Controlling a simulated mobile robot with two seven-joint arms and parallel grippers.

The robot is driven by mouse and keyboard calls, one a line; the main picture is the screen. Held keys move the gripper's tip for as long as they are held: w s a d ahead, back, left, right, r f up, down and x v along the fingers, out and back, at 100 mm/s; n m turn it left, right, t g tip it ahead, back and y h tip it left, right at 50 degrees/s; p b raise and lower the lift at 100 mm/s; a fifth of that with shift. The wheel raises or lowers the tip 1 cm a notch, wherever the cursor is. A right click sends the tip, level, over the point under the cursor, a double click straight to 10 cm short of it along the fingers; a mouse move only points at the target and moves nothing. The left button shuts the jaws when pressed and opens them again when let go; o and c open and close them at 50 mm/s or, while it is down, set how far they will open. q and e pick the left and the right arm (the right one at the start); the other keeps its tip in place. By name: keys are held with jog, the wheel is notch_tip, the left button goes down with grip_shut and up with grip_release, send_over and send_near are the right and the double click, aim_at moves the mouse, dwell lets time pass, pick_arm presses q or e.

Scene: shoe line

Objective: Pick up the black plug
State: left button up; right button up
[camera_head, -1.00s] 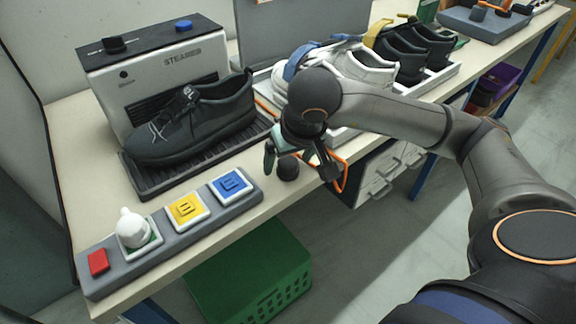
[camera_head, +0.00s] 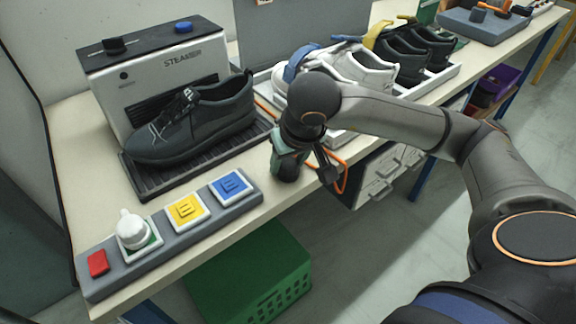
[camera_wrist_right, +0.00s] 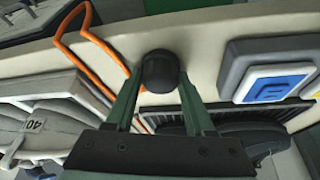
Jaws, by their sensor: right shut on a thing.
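The black plug (camera_wrist_right: 160,71) is a small dark rounded knob at the table's front edge area. In the right wrist view it sits between the green fingertips of my right gripper (camera_wrist_right: 157,88), which is shut on it. In the head view the right gripper (camera_head: 288,167) points down over the plug (camera_head: 287,177), and its fingers hide part of it. The plug appears to be at table level; I cannot tell whether it touches the table. My left gripper is not in view.
A grey button board (camera_head: 205,215) with yellow and blue tiles lies to the left. A black shoe (camera_head: 195,120) stands by the steamer (camera_head: 150,75). An orange cable (camera_wrist_right: 90,40) lies beside the gripper. A green crate (camera_head: 250,280) is below the table edge.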

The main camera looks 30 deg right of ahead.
grip_shut()
jog(key=shift+r, duration=0.15)
